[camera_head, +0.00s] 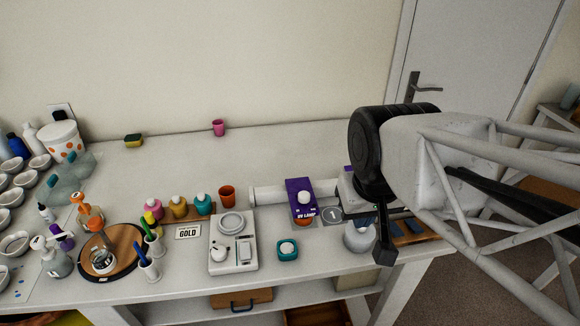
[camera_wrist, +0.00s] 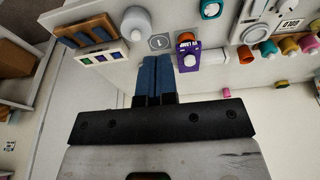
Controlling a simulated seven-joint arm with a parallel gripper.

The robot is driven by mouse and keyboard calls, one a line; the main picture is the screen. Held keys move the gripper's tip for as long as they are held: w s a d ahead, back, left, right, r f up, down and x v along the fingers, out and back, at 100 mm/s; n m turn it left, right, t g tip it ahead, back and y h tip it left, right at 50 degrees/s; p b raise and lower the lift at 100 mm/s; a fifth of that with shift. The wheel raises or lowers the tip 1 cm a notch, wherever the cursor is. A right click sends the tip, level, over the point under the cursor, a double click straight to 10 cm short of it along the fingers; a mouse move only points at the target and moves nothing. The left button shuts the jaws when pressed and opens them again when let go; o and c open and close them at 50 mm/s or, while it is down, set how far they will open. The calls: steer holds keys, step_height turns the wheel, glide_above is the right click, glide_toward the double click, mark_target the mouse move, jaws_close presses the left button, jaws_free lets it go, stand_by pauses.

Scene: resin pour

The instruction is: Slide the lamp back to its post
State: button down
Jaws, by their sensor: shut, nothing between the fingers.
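The purple UV lamp (camera_head: 300,188) with a white knob sits across a white rail (camera_head: 267,195) in the middle of the bench. In the wrist view the lamp (camera_wrist: 187,62) is just right of my fingertips. My arm hides the rail's right end; I cannot make out which part is the post.
A white bottle (camera_head: 359,238) stands close to my gripper. A teal jar (camera_head: 287,250) and a white scale (camera_head: 233,243) stand front left of the lamp. An orange cup (camera_head: 227,196) is near the rail's left end. The bench behind the rail is mostly clear.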

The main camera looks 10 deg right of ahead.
steer(key=c, duration=1.5)
jaws_free()
steer(key=o, duration=0.5)
steer(key=shift+w+a, duration=0.1)
steer(key=shift+w, duration=0.4)
steer(key=shift+o, duration=1.1)
steer(key=w+a+f+n+g, duration=0.1)
steer(key=w, duration=0.8)
steer(key=shift+w+a+f, duration=0.35)
steer(key=shift+w, duration=0.05)
steer(key=n+g, duration=0.1)
steer(key=g, duration=0.1)
glide_above(305, 195)
step_height(305, 195, down, 5)
steer(key=shift+w+f, duration=0.1)
steer(key=shift+f, duration=3.85)
steer(key=shift+c, duration=0.3)
jaws_close()
